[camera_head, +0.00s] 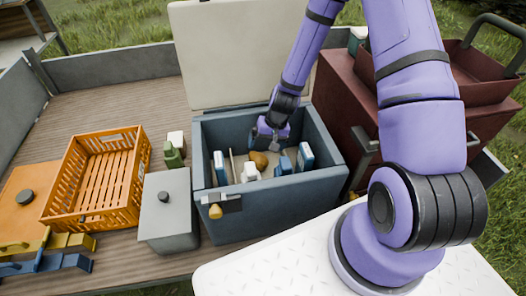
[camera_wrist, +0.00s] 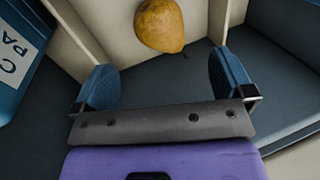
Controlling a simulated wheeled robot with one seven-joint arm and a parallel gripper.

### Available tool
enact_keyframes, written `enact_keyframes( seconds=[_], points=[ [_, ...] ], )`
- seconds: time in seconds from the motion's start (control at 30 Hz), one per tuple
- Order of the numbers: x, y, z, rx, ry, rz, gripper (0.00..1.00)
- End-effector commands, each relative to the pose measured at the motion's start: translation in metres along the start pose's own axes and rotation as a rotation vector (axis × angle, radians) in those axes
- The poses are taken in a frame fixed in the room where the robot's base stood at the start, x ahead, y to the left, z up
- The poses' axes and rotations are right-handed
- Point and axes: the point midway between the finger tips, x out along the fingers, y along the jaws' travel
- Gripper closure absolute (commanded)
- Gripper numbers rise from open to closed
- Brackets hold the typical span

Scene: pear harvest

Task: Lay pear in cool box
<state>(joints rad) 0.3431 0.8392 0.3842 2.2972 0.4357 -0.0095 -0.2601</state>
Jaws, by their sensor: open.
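The cool box (camera_head: 270,207) is a dark blue-grey bin with its pale lid raised behind it. A yellow-brown pear (camera_head: 259,160) lies inside it, among pale dividers. In the wrist view the pear (camera_wrist: 161,25) is just beyond my fingertips, apart from them, between two pale divider walls. My gripper (camera_head: 271,141) reaches down into the box from the back. In the wrist view my gripper (camera_wrist: 165,85) is open and empty, with its two blue fingers wide apart. The underside of the pear is hidden.
Blue-and-white packs (camera_head: 305,158) stand in the box; one with lettering (camera_wrist: 20,50) is left of my gripper. An orange crate (camera_head: 100,178) and a grey lidded box (camera_head: 168,208) stand to the left. A dark red chest (camera_head: 345,105) stands close on the right.

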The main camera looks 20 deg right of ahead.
Motion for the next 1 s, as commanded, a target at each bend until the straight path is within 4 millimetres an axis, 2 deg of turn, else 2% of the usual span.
enact_keyframes(
  seconds=[0.2,0.53,0.63,0.77,1.0],
  points=[
    [-0.024,0.000,0.000,0.001,0.001,0.000,0.01],
    [-0.034,-0.001,0.000,-0.002,0.002,0.001,0.01],
    [-0.046,-0.003,-0.003,-0.018,0.012,0.007,0.01],
    [-0.077,-0.009,-0.006,-0.054,0.035,0.022,0.01],
    [-0.148,-0.024,-0.004,-0.129,0.085,0.060,0.01]
  ],
)
